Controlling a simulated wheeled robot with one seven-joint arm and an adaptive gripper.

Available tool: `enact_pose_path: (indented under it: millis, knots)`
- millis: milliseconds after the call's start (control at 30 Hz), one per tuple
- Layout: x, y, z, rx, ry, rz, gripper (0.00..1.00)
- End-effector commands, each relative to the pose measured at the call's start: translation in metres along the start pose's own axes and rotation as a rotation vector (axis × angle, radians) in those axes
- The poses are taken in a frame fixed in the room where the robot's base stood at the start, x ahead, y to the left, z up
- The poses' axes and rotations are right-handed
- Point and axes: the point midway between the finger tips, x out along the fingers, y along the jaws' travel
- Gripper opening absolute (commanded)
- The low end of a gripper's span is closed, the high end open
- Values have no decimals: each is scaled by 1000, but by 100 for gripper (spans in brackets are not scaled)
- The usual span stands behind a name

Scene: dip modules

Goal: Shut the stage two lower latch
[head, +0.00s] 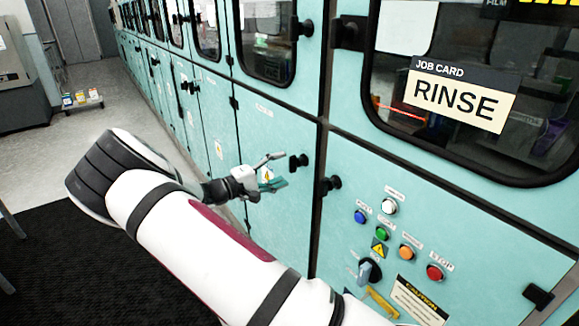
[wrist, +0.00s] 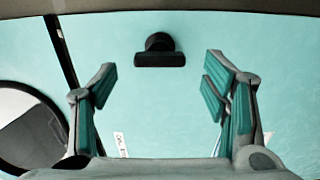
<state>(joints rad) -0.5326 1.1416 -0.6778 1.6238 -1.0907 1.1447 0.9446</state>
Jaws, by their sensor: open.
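A black latch (head: 298,162) sits on the teal lower door (head: 275,125) of the cabinet row, near the door's right edge. In the wrist view a black latch (wrist: 159,58) shows a round base and a bar lying crosswise in that picture. My gripper (head: 282,169) is open and empty just in front of the lower door, to the left of the latch. In the wrist view my gripper (wrist: 160,78) has its teal-padded fingers wide apart, with the latch beyond and between them. They appear apart from it. The label writing is too small to read.
The upper door has a black latch (head: 304,28). A low rack of bottles (head: 82,98) stands on the open floor at left.

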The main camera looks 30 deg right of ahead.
Motion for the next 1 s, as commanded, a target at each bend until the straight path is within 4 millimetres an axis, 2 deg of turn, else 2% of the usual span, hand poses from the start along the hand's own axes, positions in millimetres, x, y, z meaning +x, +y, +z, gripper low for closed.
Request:
enact_pose_path:
  millis: [33, 200, 400, 1000]
  knots:
    - [-12, 0, -1, 1, 4, -2, 68]
    - [-43, 0, -1, 1, 3, -1, 68]
    - [-64, 0, 0, 0, 0, 0, 68]
    - [-68, 0, 0, 0, -2, -3, 68]
